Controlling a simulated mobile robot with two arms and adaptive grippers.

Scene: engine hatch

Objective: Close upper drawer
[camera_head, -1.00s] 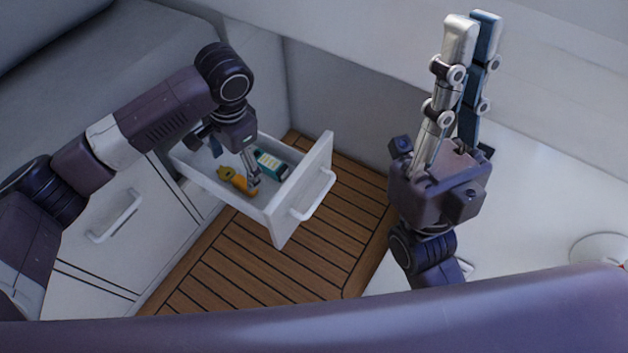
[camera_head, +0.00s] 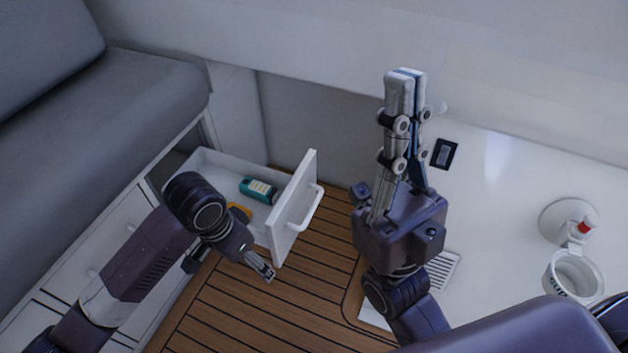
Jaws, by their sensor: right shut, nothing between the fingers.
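The upper drawer (camera_head: 291,222) is pulled out from the white cabinet under the grey seat, and its front panel faces right. Its white handle (camera_head: 307,211) is on the outer face. A teal box (camera_head: 258,190) lies inside, and a yellow-orange item (camera_head: 239,211) beside it is partly hidden by my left arm. My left gripper (camera_head: 266,272) is low in front of the drawer, over the floor and apart from the handle. Its jaw gap is too small to judge. My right gripper (camera_head: 406,76) points up, shut and empty, well to the right of the drawer.
A white counter (camera_head: 500,215) fills the right side, with a cup (camera_head: 574,277) and a round white item with a red tip near its right. Brown slatted floor (camera_head: 245,310) lies clear in front of the drawer. The grey seat (camera_head: 110,110) is above left.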

